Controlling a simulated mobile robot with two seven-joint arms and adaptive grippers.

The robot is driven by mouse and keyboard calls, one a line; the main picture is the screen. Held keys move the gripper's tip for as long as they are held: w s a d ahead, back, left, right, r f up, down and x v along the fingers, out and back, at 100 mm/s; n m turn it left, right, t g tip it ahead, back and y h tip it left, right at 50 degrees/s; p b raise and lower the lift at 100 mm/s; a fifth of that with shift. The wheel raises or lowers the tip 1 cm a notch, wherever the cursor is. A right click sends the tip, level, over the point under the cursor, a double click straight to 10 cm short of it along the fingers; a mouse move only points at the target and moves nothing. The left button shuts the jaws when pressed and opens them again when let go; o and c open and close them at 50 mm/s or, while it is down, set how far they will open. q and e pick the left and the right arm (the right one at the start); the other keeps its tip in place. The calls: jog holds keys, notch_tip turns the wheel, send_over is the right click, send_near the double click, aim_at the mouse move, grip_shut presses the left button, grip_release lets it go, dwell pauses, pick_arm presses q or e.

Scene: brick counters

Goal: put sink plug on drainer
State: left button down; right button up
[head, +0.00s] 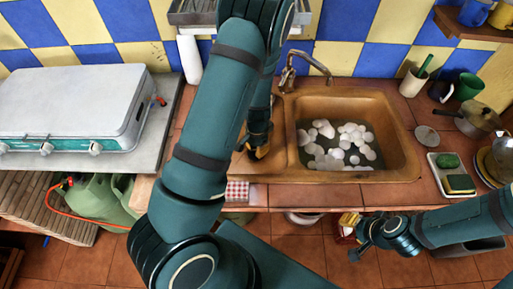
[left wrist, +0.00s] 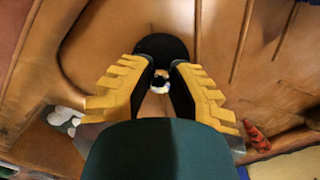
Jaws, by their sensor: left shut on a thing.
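My left gripper (head: 258,145) points down over the ridged drainer (head: 276,150), left of the sink basin. In the left wrist view, its yellow-padded fingers (left wrist: 160,75) are shut on a black round thing that looks like the sink plug (left wrist: 163,45). A small pale and dark detail shows between the fingers, too small to make out. The plug is partly hidden by the fingers, and I cannot tell whether it touches the drainer. My right gripper (head: 352,235) is low at the right, in front of the counter; its fingers are too unclear to read.
The brown sink basin (head: 398,160) holds dark water and several white pieces. A tap (head: 290,72) stands behind it. A grey disc (head: 427,135) and a white tray (head: 452,178) with sponges lie to the right. A stove (head: 75,105) stands at the left.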

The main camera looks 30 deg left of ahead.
pick_arm(q)
jog(key=shift+f, duration=0.15)
jog(key=c, duration=1)
grip_release()
